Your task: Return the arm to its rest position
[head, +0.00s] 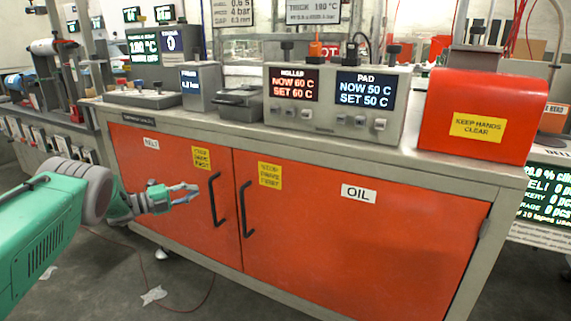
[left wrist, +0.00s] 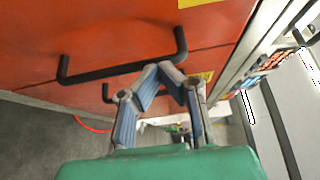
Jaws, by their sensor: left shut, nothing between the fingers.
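My left gripper (head: 190,192) is in front of the left orange door (head: 165,165) of the cabinet, with its fingertips pointing right, a little left of that door's black handle (head: 216,200). It is shut and empty. In the left wrist view, the fingertips of my left gripper (left wrist: 160,70) come together near a black handle (left wrist: 120,65), and I see nothing held between them. I cannot tell the exact gap to the door. My right gripper is not in view.
Both cabinet doors look shut; the right door (head: 360,240) has a second black handle (head: 244,210). The steel top (head: 330,142) carries a control box (head: 335,105) with displays and a red guard (head: 477,115). Litter and a thin red cable lie on the open floor.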

